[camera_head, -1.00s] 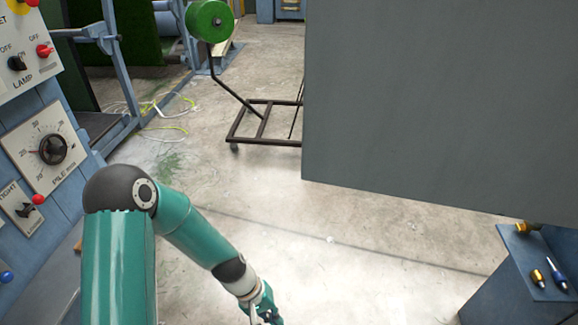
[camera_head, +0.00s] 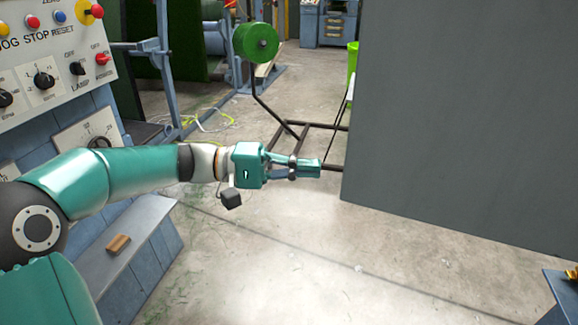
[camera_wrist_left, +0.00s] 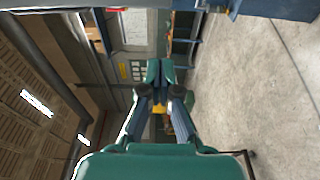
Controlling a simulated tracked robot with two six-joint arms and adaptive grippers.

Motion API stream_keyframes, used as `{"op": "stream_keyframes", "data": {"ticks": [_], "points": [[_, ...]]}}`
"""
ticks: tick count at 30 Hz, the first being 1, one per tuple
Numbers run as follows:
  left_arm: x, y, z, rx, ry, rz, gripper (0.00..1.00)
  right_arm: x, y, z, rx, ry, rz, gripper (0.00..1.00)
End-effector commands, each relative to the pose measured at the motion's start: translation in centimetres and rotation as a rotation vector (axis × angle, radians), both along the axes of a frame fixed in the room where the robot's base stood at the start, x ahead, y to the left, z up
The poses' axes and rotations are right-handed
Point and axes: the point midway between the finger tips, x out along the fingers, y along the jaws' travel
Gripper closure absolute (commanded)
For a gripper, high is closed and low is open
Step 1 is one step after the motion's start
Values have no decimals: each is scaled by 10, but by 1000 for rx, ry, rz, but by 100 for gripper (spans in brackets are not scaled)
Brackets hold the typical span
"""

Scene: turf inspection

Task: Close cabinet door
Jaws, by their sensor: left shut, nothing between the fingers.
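The cabinet door is most likely the large flat grey panel (camera_head: 465,110) filling the right of the head view; its bottom edge hangs above the floor and its hinges are out of view. My left gripper (camera_head: 314,168) is shut and empty, held out level to the right. In the picture its tip is just left of the panel's lower left edge; I cannot tell whether they touch. In the left wrist view the same gripper (camera_wrist_left: 160,70) has its fingertips together with nothing between them. The right gripper is not in view.
A control panel (camera_head: 60,50) with knobs stands at the left, above a blue ledge with a small wooden block (camera_head: 117,244). A wheeled frame carries a green roll (camera_head: 255,42) behind my gripper. A blue bench (camera_head: 565,295) is at lower right. The middle floor is clear.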

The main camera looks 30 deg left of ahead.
Motion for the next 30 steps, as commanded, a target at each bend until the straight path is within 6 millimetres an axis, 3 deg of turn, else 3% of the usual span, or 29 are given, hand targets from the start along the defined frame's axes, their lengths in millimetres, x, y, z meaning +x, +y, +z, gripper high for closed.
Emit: {"op": "stream_keyframes", "data": {"ticks": [8, 18, 28, 29, 30], "points": [[25, -54, 2, -1, 4, -5, 100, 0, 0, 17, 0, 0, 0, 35], [-11, -56, 0, 0, 4, 2, 100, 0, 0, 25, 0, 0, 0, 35], [-14, -56, -1, 1, 3, 2, 100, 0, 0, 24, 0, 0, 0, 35], [-13, -43, -2, 2, 3, 8, 100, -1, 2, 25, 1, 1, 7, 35], [-14, -50, -1, 0, 4, 3, 100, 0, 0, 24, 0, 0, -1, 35]]}}
